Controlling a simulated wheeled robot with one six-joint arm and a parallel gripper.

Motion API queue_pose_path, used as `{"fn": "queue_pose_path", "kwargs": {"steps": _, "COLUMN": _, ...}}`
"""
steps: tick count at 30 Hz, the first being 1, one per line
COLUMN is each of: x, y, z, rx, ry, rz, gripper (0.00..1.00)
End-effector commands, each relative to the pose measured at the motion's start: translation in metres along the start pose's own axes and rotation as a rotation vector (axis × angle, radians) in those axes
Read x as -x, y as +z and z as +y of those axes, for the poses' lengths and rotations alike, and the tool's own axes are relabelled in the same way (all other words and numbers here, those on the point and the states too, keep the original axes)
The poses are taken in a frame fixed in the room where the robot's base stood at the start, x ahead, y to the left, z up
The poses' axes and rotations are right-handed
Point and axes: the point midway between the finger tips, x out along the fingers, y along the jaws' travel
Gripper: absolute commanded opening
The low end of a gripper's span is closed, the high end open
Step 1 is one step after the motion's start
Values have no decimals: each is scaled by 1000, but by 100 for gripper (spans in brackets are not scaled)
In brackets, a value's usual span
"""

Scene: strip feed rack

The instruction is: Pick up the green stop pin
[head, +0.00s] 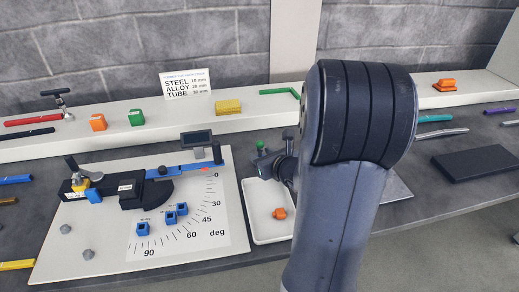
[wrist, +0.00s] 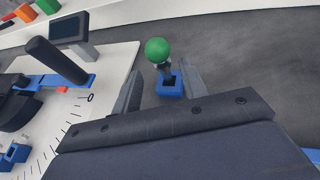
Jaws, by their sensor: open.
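The green stop pin (wrist: 157,50) has a round green knob on a grey metal stem. It stands in a small blue block (wrist: 170,88) in the wrist view. In the head view its green knob (head: 259,145) shows just left of my arm. My gripper (wrist: 161,72) is open, with one grey finger to each side of the pin and block. Neither finger clearly touches the pin. In the head view my gripper (head: 277,166) is partly hidden behind my own arm.
A white tray (head: 252,224) holding an orange piece (head: 280,213) lies close below my gripper. Left of it is a white angle board (head: 115,257) with a bending fixture, a blue arm (head: 200,164) and blue stops. A white shelf with coloured parts runs behind.

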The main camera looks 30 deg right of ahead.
Motion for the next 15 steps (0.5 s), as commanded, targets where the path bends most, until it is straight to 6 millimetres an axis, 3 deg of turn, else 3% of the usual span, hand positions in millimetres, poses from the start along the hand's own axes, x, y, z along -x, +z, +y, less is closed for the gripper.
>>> {"fn": "queue_pose_path", "kwargs": {"steps": 9, "x": -39, "y": 2, "z": -5, "rx": 1, "ry": 3, "rz": 2, "gripper": 41}}
{"fn": "queue_pose_path", "kwargs": {"steps": 15, "x": -46, "y": 2, "z": -6, "rx": 0, "ry": 0, "rz": 1, "gripper": 41}}
